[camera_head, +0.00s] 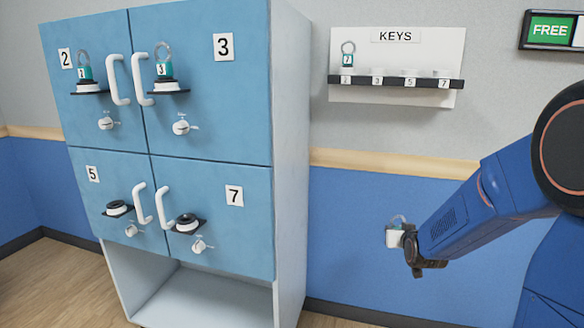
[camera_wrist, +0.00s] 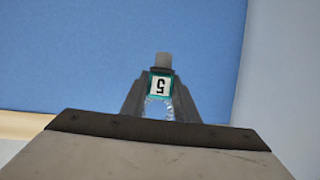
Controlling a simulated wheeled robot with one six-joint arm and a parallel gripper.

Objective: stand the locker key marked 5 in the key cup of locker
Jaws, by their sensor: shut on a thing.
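My gripper (camera_head: 411,246) is shut on the locker key marked 5 (camera_wrist: 160,86), whose tag has a teal edge and a ring. In the head view the key (camera_head: 396,234) sticks out to the left of the jaws, apart from the lockers. Locker 5 (camera_head: 95,195) is the lower left blue door. Its key cup (camera_head: 117,209) is a round holder with a dark top on a small black shelf, and no key stands in it. The gripper is to the right of the locker block, at about the height of the lower doors.
Locker 7's cup (camera_head: 187,222) holds no key. Keys stand in the cups of locker 2 (camera_head: 85,68) and locker 3 (camera_head: 162,70). White door handles (camera_head: 142,204) stick out beside the cups. A key board (camera_head: 395,68) with one key hangs on the wall.

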